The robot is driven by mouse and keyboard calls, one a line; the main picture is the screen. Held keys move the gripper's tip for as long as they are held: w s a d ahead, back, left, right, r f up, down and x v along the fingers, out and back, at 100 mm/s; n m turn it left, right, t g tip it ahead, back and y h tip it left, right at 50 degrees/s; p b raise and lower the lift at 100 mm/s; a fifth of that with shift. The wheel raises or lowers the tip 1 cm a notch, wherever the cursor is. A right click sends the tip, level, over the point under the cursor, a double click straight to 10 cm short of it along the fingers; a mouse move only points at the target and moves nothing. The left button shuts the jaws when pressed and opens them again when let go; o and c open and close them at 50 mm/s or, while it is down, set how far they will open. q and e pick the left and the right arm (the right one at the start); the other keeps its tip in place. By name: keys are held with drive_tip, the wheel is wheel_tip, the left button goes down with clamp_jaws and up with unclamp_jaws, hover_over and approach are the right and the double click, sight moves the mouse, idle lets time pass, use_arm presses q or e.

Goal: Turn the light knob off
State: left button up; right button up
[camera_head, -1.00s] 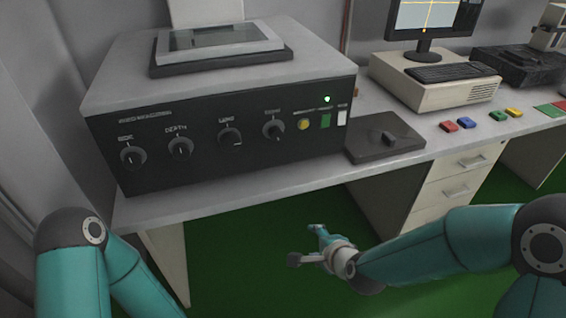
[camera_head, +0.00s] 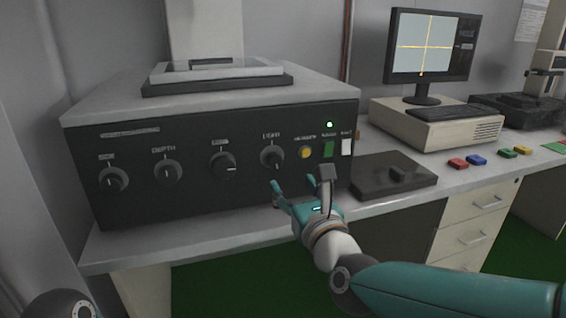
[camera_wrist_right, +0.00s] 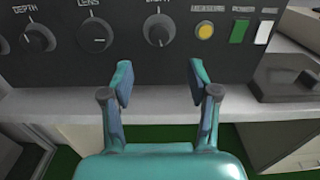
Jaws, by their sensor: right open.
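The light knob (camera_head: 272,157) is the rightmost of several round dark knobs on the front panel of a dark machine (camera_head: 150,200) with a grey top. Its label is blurred but seems to read LIGHT. In the right wrist view the light knob (camera_wrist_right: 159,30) is ahead, above and between the fingertips. My right gripper (camera_head: 302,178) is open and empty, in front of the panel and just below and right of the knob, apart from it. It also shows in the right wrist view (camera_wrist_right: 160,75). My left gripper is out of view; only part of my left arm shows at the bottom left.
The depth knob (camera_head: 166,172) is further left. A dark box (camera_head: 385,178) stands on the desk at right.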

sight(277, 162)
drive_tip(key=p+x, duration=0.1)
drive_tip(key=x, duration=1)
drive_tip(key=shift+w+a+f, duration=0.1)
drive_tip(key=shift+w, duration=0.25)
